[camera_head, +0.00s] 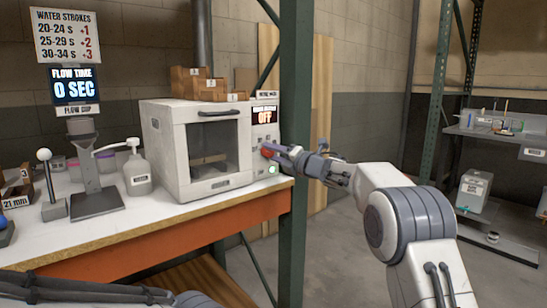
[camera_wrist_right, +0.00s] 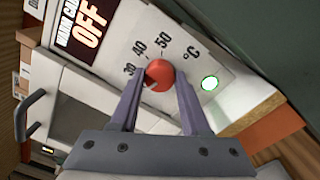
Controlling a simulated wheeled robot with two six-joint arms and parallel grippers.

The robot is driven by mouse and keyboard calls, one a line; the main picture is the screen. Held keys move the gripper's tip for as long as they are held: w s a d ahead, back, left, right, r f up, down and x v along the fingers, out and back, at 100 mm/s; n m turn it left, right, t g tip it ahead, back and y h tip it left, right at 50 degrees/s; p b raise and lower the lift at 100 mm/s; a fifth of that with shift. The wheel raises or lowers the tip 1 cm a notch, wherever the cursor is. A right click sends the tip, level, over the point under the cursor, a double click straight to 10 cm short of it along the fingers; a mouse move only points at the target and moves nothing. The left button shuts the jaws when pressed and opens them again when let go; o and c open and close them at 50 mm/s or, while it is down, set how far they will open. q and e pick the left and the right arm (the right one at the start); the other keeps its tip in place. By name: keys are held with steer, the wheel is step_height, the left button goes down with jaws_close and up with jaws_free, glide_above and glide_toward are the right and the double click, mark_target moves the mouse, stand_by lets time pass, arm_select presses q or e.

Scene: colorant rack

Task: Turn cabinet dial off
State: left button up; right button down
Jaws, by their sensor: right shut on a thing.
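The white cabinet (camera_head: 195,145) stands on the workbench with its windowed door shut. In the head view, my right gripper (camera_head: 272,151) reaches the panel from the right and mostly hides the dial. My left gripper is not in view; only part of that arm shows at the bottom left.
A green lit button (camera_wrist_right: 209,83) is on the panel beside the dial. A green rack post (camera_head: 295,120) stands close to my right arm. Wooden boxes (camera_head: 198,85) sit on the cabinet. A pump bottle (camera_head: 136,172) and flow cup stand (camera_head: 90,170) are to its left.

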steer(key=shift+f, duration=0.1)
stand_by(0.4)
steer(key=shift+c, duration=1.9)
jaws_free()
steer(key=shift+s+d, duration=0.35)
steer(key=shift+s, duration=0.1)
steer(key=b+v, duration=0.1)
steer(key=v, duration=0.8)
steer(key=shift+s, duration=0.2)
